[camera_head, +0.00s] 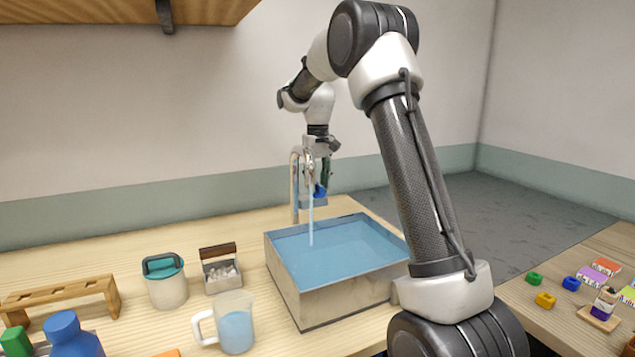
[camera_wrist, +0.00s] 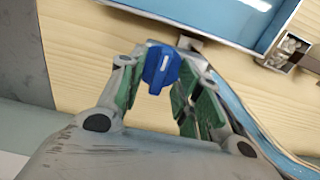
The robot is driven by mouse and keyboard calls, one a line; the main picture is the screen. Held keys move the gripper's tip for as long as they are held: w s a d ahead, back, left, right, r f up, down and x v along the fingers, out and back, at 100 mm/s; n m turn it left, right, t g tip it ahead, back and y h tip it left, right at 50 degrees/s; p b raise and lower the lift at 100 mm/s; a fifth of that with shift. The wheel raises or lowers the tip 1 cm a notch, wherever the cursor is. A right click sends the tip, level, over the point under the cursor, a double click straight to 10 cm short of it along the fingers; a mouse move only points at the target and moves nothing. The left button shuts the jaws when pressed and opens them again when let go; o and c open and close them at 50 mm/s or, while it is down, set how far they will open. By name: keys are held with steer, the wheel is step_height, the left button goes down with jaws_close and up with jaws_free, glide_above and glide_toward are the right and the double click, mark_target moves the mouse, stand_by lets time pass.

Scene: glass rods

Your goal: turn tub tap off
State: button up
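The tub tap (camera_head: 296,185) is a tall curved metal pipe behind the tub (camera_head: 290,300). A stream of water (camera_head: 311,222) runs from its spout into the tub, which holds blue water. My gripper (camera_head: 318,187) points down at the tap. The tap's blue knob (camera_wrist: 160,68) sits between my green-padded fingertips (camera_wrist: 159,75) in the wrist view, with a finger close against each side. The fingers are drawn in to about the knob's width and appear shut on it. The knob also shows in the head view (camera_head: 320,191), partly hidden by my gripper.
A measuring jug (camera_head: 237,325) with blue water, a teal-lidded canister (camera_head: 166,283) and a small box of white pieces (camera_head: 221,272) stand left of the tub. A wooden rack (camera_head: 62,295) is further left. Coloured blocks (camera_head: 545,300) lie on the right-hand table.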

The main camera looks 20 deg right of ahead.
steer(key=shift+f, duration=0.15)
jaws_close()
steer(key=shift+m, duration=0.3)
steer(key=m, duration=0.4)
steer(key=shift+m, duration=0.3)
steer(key=m, duration=0.5)
stand_by(0.5)
jaws_free()
